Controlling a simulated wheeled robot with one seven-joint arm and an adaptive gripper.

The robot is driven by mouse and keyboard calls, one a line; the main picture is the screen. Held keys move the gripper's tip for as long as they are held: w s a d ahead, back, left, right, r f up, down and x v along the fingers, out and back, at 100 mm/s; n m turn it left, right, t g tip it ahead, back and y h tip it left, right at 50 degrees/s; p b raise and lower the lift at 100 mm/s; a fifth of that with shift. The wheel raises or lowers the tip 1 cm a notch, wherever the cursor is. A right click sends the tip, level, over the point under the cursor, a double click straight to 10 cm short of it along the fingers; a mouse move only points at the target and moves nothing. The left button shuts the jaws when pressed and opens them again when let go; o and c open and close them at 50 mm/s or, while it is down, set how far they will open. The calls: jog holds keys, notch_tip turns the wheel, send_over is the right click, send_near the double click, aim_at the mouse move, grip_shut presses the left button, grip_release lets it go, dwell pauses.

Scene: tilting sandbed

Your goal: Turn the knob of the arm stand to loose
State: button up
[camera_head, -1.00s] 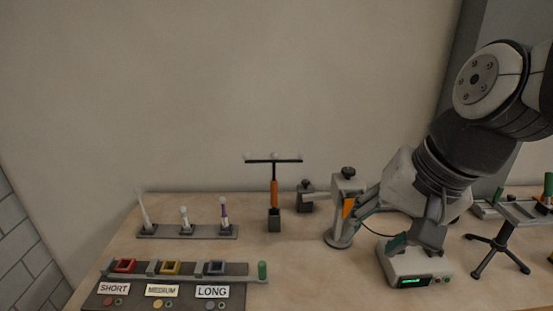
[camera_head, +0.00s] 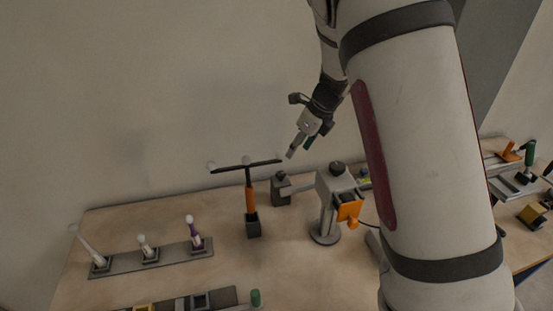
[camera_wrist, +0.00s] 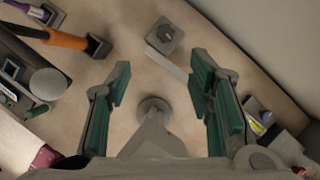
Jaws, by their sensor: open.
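The arm stand (camera_head: 325,205) is a grey upright post on a round base, with an orange part at its front. A dark knob (camera_head: 337,168) sits on its top. A thin bar runs left from it to a small grey block (camera_head: 281,190) with its own dark top knob. My gripper (camera_head: 292,155) is in the air above and left of the stand, pointing down-left, apart from it. In the wrist view its green-padded fingers (camera_wrist: 160,90) are spread and empty. That view shows the small block (camera_wrist: 164,36); I cannot tell whether the round grey piece (camera_wrist: 154,108) between the fingers is the stand's base.
A T-shaped tool with an orange handle (camera_head: 249,198) stands in a dark holder left of the stand. A rack (camera_head: 150,265) with several white-tipped sticks lies further left. My arm covers much of the right side. More fixtures (camera_head: 520,180) stand at far right.

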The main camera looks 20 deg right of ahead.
aim_at(282, 173)
jog(key=x, duration=0.9)
jog(key=w+x, duration=0.1)
jog(key=x, duration=0.4)
jog(key=shift+d+f+p, duration=0.2)
jog(key=shift+d+p, duration=0.1)
grip_shut()
